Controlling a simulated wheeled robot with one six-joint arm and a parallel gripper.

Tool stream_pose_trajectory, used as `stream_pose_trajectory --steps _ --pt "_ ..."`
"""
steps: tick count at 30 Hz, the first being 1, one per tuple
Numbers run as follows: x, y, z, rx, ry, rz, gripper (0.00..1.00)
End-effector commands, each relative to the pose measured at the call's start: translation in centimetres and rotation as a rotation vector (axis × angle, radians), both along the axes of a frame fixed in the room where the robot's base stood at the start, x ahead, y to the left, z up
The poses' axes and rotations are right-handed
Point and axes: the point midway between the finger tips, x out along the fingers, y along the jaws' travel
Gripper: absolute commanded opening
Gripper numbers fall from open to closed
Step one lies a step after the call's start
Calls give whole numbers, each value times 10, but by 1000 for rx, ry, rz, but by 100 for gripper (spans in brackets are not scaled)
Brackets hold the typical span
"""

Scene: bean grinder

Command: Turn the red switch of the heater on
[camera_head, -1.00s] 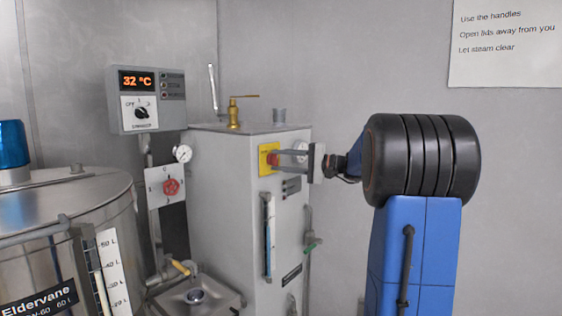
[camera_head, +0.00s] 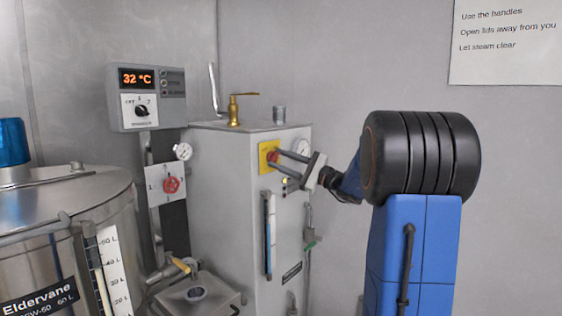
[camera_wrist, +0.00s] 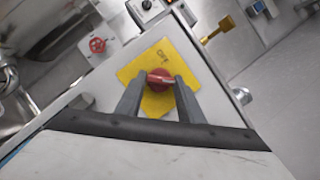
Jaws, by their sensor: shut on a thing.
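The heater (camera_head: 222,210) is a grey box cabinet in the middle of the head view. Its red switch (camera_head: 272,157) sits on a yellow plate (camera_head: 264,168) on the front face. In the wrist view the red switch (camera_wrist: 160,79) is a round knob with a raised grip bar, on the tilted yellow plate (camera_wrist: 182,58) with "OFF" lettering. My gripper (camera_head: 277,160) reaches in from the right, its two fingers at the knob. In the wrist view my gripper (camera_wrist: 161,82) is shut on the switch's grip bar, one finger at each end. The fingers hide part of the plate.
A dial gauge (camera_head: 301,147) is beside the yellow plate, close to my fingers. A level tube (camera_head: 268,235) and a green-handled valve (camera_head: 312,241) are below. A control box (camera_head: 147,97) reads 32 °C. A red valve wheel (camera_head: 171,185) and a steel tank (camera_head: 100,210) are left.

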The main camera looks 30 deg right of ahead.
Motion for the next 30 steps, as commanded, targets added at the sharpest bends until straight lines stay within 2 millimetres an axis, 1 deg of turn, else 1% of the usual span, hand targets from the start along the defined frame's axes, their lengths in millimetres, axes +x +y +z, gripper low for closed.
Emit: stream_pose_trajectory --steps 17,18,19,20,30 --pt "0 0 -2 30 14 0 12" --pt "0 0 -2 30 14 0 42" --pt "0 0 -2 29 13 -1 49" --pt "0 0 -2 29 13 -1 53" --pt "-1 -1 -1 29 11 -1 53"
